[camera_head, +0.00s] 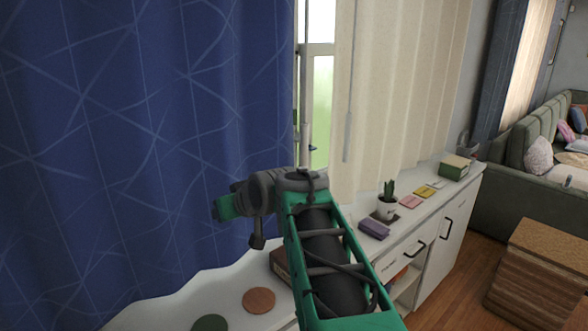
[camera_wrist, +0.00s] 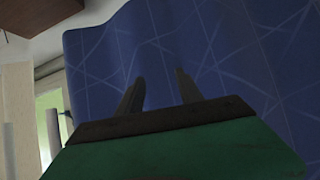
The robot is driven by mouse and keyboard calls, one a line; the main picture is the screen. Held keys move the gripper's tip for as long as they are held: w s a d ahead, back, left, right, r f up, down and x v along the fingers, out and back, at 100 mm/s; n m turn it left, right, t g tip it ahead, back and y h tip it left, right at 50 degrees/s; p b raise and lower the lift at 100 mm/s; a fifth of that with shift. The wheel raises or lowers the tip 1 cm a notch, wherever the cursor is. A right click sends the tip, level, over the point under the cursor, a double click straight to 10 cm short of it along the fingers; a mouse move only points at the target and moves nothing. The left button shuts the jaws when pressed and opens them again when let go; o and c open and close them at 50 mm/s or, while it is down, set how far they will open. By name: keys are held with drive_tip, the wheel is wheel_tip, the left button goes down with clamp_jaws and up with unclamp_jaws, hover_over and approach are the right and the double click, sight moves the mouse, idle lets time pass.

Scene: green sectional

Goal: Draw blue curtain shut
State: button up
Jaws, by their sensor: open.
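The blue curtain (camera_head: 130,120) with pale crossing lines hangs over the left side of the head view. Its right edge stops near the window (camera_head: 320,100), where a strip of glass shows. In the wrist view the blue curtain (camera_wrist: 220,50) fills most of the picture behind my gripper (camera_wrist: 160,80). My gripper's two fingers are apart with no cloth visibly pinched between them. In the head view my gripper (camera_head: 228,207) is in front of the curtain's right part; its fingertips cannot be made out. Whether they touch the cloth I cannot tell.
A cream curtain (camera_head: 400,90) hangs right of the window. Below is a white cabinet (camera_head: 440,200) bearing a potted cactus (camera_head: 387,203), a purple cloth (camera_head: 374,229), a green box (camera_head: 454,167) and round coasters (camera_head: 259,300). A wooden block (camera_head: 540,275) and green sofa (camera_head: 520,150) stand right.

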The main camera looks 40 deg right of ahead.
drive_tip(key=w+d+t+h+b, duration=0.1)
drive_tip(key=w+d+t+b, duration=0.2)
drive_tip(key=d, duration=0.9)
drive_tip(key=m+t+h+b, duration=0.1)
drive_tip(key=t+h+b, duration=0.1)
drive_tip(key=t+b, duration=0.15)
approach(307, 149)
drive_tip(key=w+d, duration=0.1)
drive_tip(key=w, duration=0.3)
drive_tip(key=shift+t, duration=0.25)
drive_tip(key=w+p, duration=0.1)
drive_tip(key=w, duration=0.1)
drive_tip(key=w+p, duration=0.1)
drive_tip(key=w, duration=0.1)
drive_tip(key=w+d+p, duration=0.1)
drive_tip(key=w, duration=0.1)
drive_tip(key=shift+w+f, duration=0.1)
drive_tip(key=shift+w, duration=0.1)
drive_tip(key=shift+w+f, duration=0.1)
drive_tip(key=shift+w, duration=0.15)
drive_tip(key=shift+c, duration=0.2)
clamp_jaws()
